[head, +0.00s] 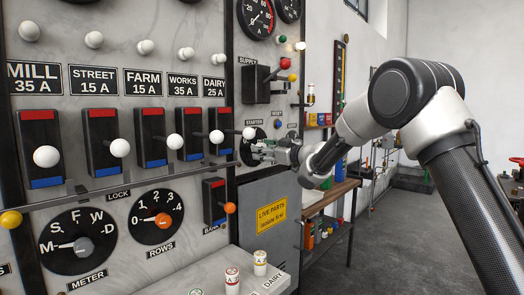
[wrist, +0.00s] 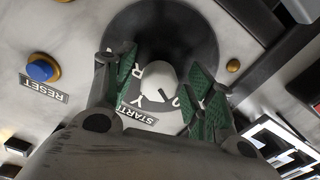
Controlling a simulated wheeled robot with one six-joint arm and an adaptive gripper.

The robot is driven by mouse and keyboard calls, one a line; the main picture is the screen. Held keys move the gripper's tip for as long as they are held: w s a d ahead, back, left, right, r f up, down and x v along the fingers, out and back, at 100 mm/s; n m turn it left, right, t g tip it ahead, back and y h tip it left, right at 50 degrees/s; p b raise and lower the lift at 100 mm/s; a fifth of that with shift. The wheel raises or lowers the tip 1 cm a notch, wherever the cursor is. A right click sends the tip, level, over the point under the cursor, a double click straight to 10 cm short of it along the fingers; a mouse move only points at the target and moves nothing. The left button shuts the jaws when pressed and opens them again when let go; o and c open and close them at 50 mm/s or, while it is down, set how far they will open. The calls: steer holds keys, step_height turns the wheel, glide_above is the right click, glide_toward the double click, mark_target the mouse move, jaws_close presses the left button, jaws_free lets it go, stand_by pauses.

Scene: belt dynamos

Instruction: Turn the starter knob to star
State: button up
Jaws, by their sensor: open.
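The starter knob (wrist: 160,80) is a pale rounded knob on a dark round dial (wrist: 195,35) in the wrist view. White letters show on the dial around it, partly hidden; a Y is legible in the picture. A dark line on the knob points down and slightly right in the picture, to the right of the Y. My gripper (wrist: 165,84) is open, with green-padded fingers on either side of the knob and gaps to it. In the head view my gripper (head: 267,151) is at the starter dial (head: 248,143) and hides the knob.
A lever switch with a pale ball (head: 249,133) sticks out close to my gripper. A blue RESET button (wrist: 42,67) is beside the dial. A horizontal lock bar (head: 130,190) runs below the breaker levers. A yellow-signed grey box (head: 262,200) is under the starter.

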steer(key=shift+w+a, duration=0.35)
steer(key=shift+a, duration=0.05)
steer(key=c, duration=1)
steer(key=shift+m, duration=0.3)
steer(key=m, duration=0.5)
steer(key=shift+s+a, duration=0.1)
steer(key=m, duration=0.6)
steer(key=shift+r, duration=0.1)
steer(key=o, duration=1)
